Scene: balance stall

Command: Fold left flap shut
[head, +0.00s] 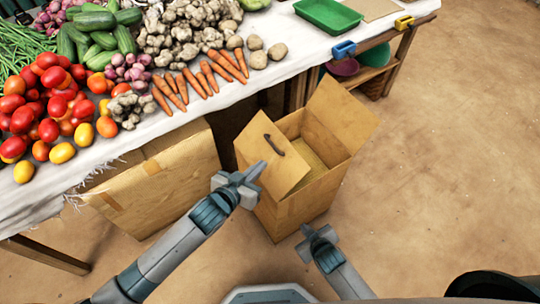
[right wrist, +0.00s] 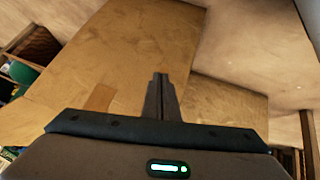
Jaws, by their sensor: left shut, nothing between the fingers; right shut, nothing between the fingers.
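An open cardboard box (head: 305,200) stands on the ground at the middle of the head view. My right gripper (head: 308,233) is shut and empty, low by the box's near right side. In the right wrist view its shut fingers (right wrist: 160,95) point toward cardboard faces.
A second cardboard box (head: 160,185) stands to the left, partly under the stall table. The table (head: 235,92) behind holds vegetables and a green tray (head: 328,15). Blue and yellow clips sit on its edge. The ground (head: 440,180) to the right is clear.

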